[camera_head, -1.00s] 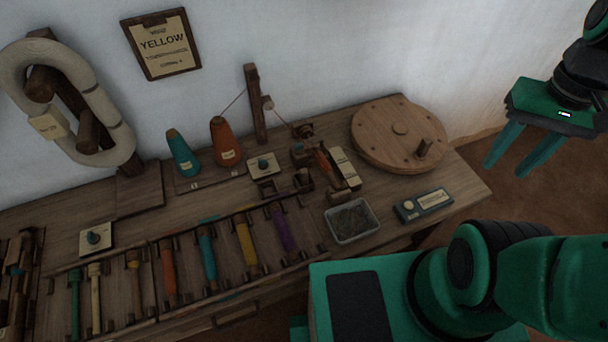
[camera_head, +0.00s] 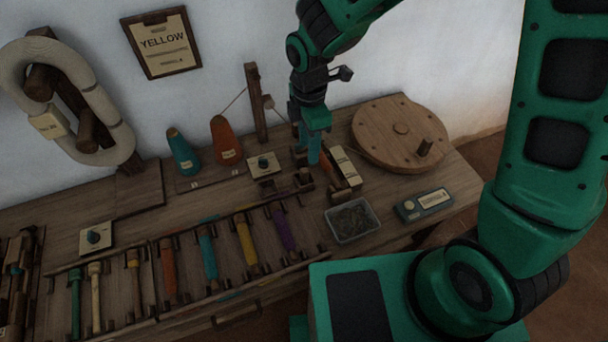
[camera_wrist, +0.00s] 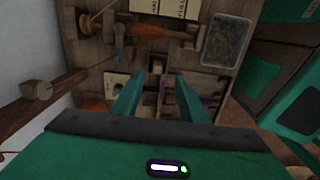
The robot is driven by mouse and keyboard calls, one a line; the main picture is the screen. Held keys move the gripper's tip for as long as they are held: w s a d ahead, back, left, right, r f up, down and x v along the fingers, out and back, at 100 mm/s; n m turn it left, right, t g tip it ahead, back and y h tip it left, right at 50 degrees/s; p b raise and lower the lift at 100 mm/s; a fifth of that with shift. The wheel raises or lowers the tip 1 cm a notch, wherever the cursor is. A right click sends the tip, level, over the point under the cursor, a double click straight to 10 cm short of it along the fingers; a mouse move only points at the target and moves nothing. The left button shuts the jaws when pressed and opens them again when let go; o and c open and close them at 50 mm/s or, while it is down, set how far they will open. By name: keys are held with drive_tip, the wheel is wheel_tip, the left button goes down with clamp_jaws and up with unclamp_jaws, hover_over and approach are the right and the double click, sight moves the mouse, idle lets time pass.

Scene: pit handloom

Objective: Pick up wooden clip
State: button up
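My gripper (camera_head: 312,158) points down over the back middle of the bench, beside the small winder. In the wrist view its two green fingers (camera_wrist: 158,82) stand apart with a gap between them. Small dark wooden pieces (camera_wrist: 157,66) show below and between the fingertips, and brown wooden pieces (camera_head: 304,181) show just below the gripper in the head view. I cannot tell for certain which of these is the wooden clip. The fingers partly hide the winder, and no held object is visible.
The winder's orange-brown spindle (camera_wrist: 150,30) is close to the fingers. A wooden post (camera_head: 256,105) with thread and an orange cone (camera_head: 226,142) stand left of the gripper. A round wooden disc (camera_head: 372,125) and a grey tray (camera_head: 374,232) lie to the right.

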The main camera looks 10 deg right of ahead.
sight(304, 170)
drive_tip(key=shift+w+a+f, duration=0.1)
drive_tip(key=shift+a+f, duration=0.1)
drive_tip(key=shift+f, duration=1.65)
drive_tip(key=shift+s+a+f, duration=0.1)
drive_tip(key=shift+a+f, duration=0.05)
drive_tip(key=shift+f, duration=1.65)
drive_tip(key=shift+w+a+f, duration=0.1)
drive_tip(key=shift+a+f, duration=0.1)
drive_tip(key=shift+f, duration=1.65)
drive_tip(key=shift+c, duration=0.6)
clamp_jaws()
